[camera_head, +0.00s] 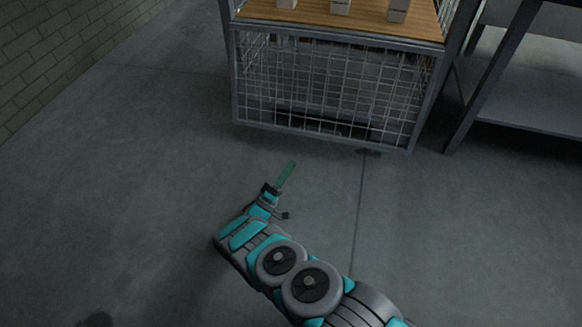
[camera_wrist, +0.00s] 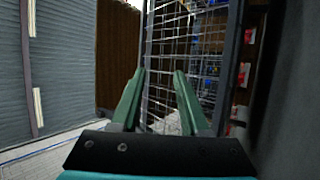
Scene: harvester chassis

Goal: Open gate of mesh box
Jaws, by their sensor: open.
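The mesh box (camera_head: 239,78) stands at the top middle of the head view, with a grey metal frame. Its gate appears to be the wire grid panel (camera_head: 325,85) on the front, which looks upright and flush with the frame. My gripper (camera_head: 291,165) is in front of the box and apart from the panel, with its green fingers pointing toward it. In the wrist view my gripper (camera_wrist: 158,73) is open, with nothing seen between the fingers. The wire mesh (camera_wrist: 190,40) and a grey frame bar show beyond the fingertips. No latch or handle can be made out.
A wooden top (camera_head: 330,20) on the box carries several small boxes. A grey metal shelf rack (camera_head: 520,95) stands close on the right. A brick wall (camera_head: 50,45) is at the far left. The floor (camera_head: 130,190) is clear in front and to the left.

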